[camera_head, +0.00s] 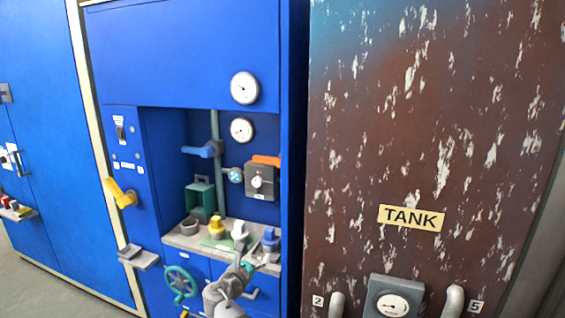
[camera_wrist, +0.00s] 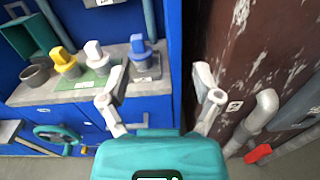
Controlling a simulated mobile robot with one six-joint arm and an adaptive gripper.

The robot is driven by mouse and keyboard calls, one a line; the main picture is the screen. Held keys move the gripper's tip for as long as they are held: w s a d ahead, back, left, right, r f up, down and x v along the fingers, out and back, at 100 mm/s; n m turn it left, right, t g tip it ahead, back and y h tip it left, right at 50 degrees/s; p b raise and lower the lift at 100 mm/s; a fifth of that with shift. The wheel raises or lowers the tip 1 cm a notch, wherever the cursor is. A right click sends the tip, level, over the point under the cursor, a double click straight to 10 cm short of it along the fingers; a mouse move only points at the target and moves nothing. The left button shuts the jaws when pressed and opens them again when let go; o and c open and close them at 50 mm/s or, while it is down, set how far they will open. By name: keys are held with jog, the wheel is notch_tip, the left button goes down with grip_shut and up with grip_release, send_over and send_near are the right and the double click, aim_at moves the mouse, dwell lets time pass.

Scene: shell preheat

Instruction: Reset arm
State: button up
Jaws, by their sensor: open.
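My gripper (camera_wrist: 160,101) is open and empty in the wrist view, its two grey fingers spread apart with the teal gripper body below them. It hangs in front of the blue cabinet and the brown tank, apart from both. In the head view my grey arm rises at the bottom centre, in front of the cabinet's lower part, and the gripper (camera_head: 249,262) is small and partly hidden there.
The blue cabinet's recess has a grey shelf (camera_wrist: 38,92) bearing yellow (camera_wrist: 65,63), white (camera_wrist: 97,56) and blue (camera_wrist: 139,55) topped pieces. A teal handwheel (camera_head: 180,285) juts out below. The brown tank (camera_head: 430,130) stands right, with pipes (camera_wrist: 262,112) protruding.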

jog(key=s+d+f+m+g+b, duration=0.2)
jog(key=d+f+m+g, duration=0.2)
jog(key=d+f+m, duration=0.2)
jog(key=s+d+f+m+g+b, duration=0.2)
jog(key=d+f+m+g, duration=0.2)
jog(key=d+f+m, duration=0.3)
jog(key=s+d+f+m+g+b, duration=0.2)
jog(key=s+d+f+m+g, duration=0.1)
jog(key=d+f+m, duration=0.4)
jog(key=shift+d+f+g, duration=0.15)
jog(key=shift+d+g, duration=0.25)
jog(key=shift+d, duration=0.55)
jog(key=s+d+f+m+g+y+b, duration=0.3)
jog(key=s+f+m+g+y+b, duration=0.15)
jog(key=s+f+m+y, duration=0.5)
notch_tip(320, 180, up, 30)
jog(key=w+m+h+p, duration=0.1)
jog(key=h+p, duration=0.2)
jog(key=p, duration=2.5)
jog(key=shift+f, duration=0.2)
jog(key=shift+w+m, duration=0.1)
jog(key=shift+m, duration=0.15)
